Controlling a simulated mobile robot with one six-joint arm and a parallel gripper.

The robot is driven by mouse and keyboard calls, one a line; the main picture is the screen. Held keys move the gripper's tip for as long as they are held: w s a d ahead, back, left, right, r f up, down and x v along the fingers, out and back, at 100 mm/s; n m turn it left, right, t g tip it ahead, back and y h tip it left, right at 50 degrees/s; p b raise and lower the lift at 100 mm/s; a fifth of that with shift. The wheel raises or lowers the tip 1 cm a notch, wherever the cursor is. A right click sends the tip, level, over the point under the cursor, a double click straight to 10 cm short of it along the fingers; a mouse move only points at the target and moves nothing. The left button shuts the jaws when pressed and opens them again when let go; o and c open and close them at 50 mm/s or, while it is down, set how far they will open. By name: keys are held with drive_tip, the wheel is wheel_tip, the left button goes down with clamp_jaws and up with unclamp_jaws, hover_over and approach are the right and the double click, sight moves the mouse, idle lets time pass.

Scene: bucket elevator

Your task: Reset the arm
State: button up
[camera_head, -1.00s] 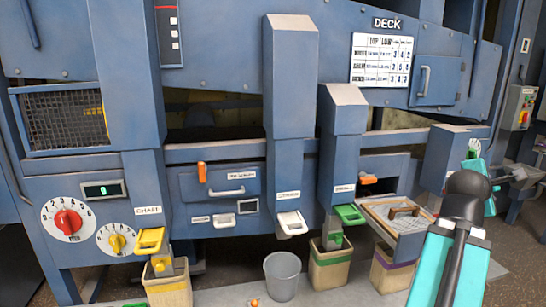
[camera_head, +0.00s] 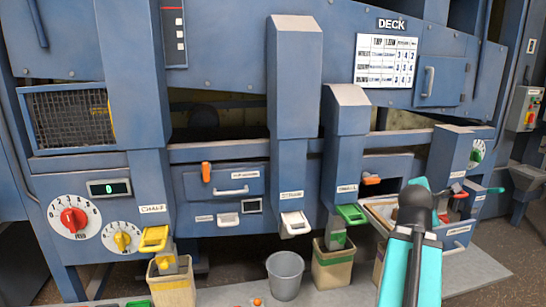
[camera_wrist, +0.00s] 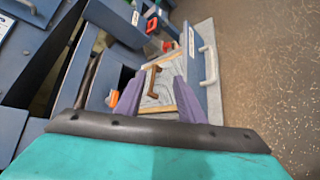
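My arm (camera_head: 415,225), teal and dark grey, rises at the lower right of the head view, in front of the open drawer. My gripper (camera_wrist: 157,88) shows in the wrist view as two purple fingers set well apart. It is open, with nothing visibly held between the fingers. Beyond them is the open drawer (camera_wrist: 187,95) with a pale inside and a brown handle-like piece (camera_wrist: 151,78). In the head view my arm hides part of this drawer (camera_head: 457,238), and my fingers cannot be made out there.
The blue machine fills the head view. Chutes with yellow (camera_head: 154,239), white (camera_head: 294,223) and green (camera_head: 351,214) flaps stand above bins and a grey bucket (camera_head: 285,275). An orange lever (camera_wrist: 114,98) lies near the left finger. Open floor (camera_wrist: 265,70) is at right.

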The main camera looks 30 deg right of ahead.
drive_tip(key=w+a+f+n+y, duration=0.1)
drive_tip(key=w+a+f+y, duration=0.1)
drive_tip(key=w+a+f, duration=0.65)
drive_tip(key=w+a+f+n+y, duration=0.25)
drive_tip(key=a+f, duration=0.35)
drive_tip(key=f, duration=0.6)
drive_tip(key=w+a+f+n+y, duration=0.1)
drive_tip(key=w+a+f+y, duration=0.1)
drive_tip(key=w+a+f, duration=0.65)
drive_tip(key=s+a+f+g+y, duration=0.1)
drive_tip(key=s+a+f+y, duration=0.1)
drive_tip(key=a+f, duration=0.95)
drive_tip(key=s+a+f+m+g+y+p, duration=0.1)
drive_tip(key=s+a+f+g, duration=0.1)
drive_tip(key=s+a+f, duration=0.45)
drive_tip(key=s+a+f+m+g+y, duration=0.1)
drive_tip(key=s+a+f, duration=0.2)
drive_tip(key=a+f, duration=0.6)
drive_tip(key=s+a+f+m+g, duration=0.3)
drive_tip(key=s+a+f+m, duration=0.1)
drive_tip(key=s, duration=0.5)
drive_tip(key=s+a+f+m+g+y, duration=0.1)
drive_tip(key=s+a+f+m+g, duration=0.1)
drive_tip(key=s+a+f+m, duration=0.3)
drive_tip(key=shift+s+f+m+g, duration=0.4)
drive_tip(key=shift+s+f+m, duration=0.6)
drive_tip(key=shift+s+m, duration=1.4)
